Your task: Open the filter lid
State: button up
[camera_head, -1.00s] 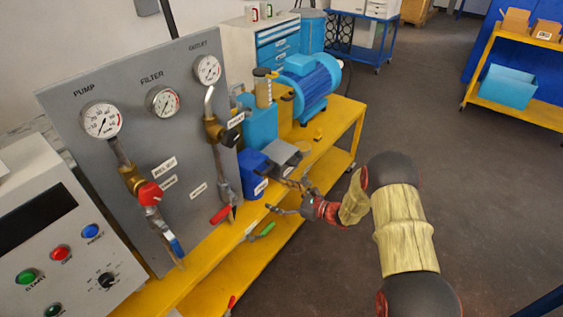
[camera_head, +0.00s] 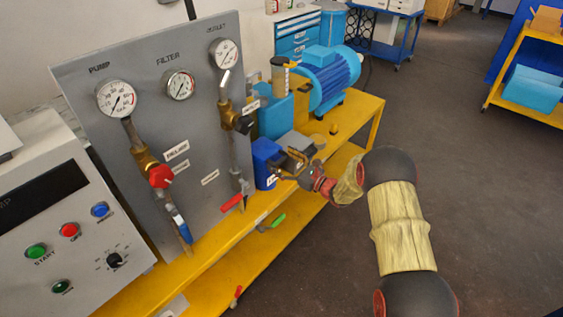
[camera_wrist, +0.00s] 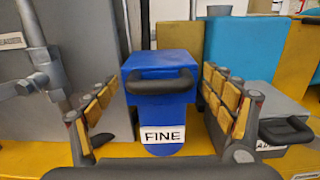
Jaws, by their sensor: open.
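A blue box (camera_wrist: 161,103) with a black bar handle (camera_wrist: 160,82) and a white FINE label (camera_wrist: 162,134) is centred in the wrist view. It is probably the filter part with the lid, but I cannot tell where a lid seam runs. In the head view the blue box (camera_head: 263,163) stands on the yellow bench beside the grey panel. My gripper (camera_wrist: 160,100) is open, with its padded fingers to the left and right of the blue box and nothing held. In the head view my gripper (camera_head: 293,165) is just right of the blue box; contact cannot be told.
A grey box (camera_wrist: 268,103) with a black handle stands close on the right. A turquoise tank (camera_head: 276,116) and a blue motor (camera_head: 329,76) are behind. The panel's red-handled valve (camera_head: 232,202) is left of the blue box. Open floor (camera_head: 480,200) lies to the right.

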jog(key=c, duration=0.4)
jog(key=c, duration=1.3)
jog(key=shift+r, duration=0.2)
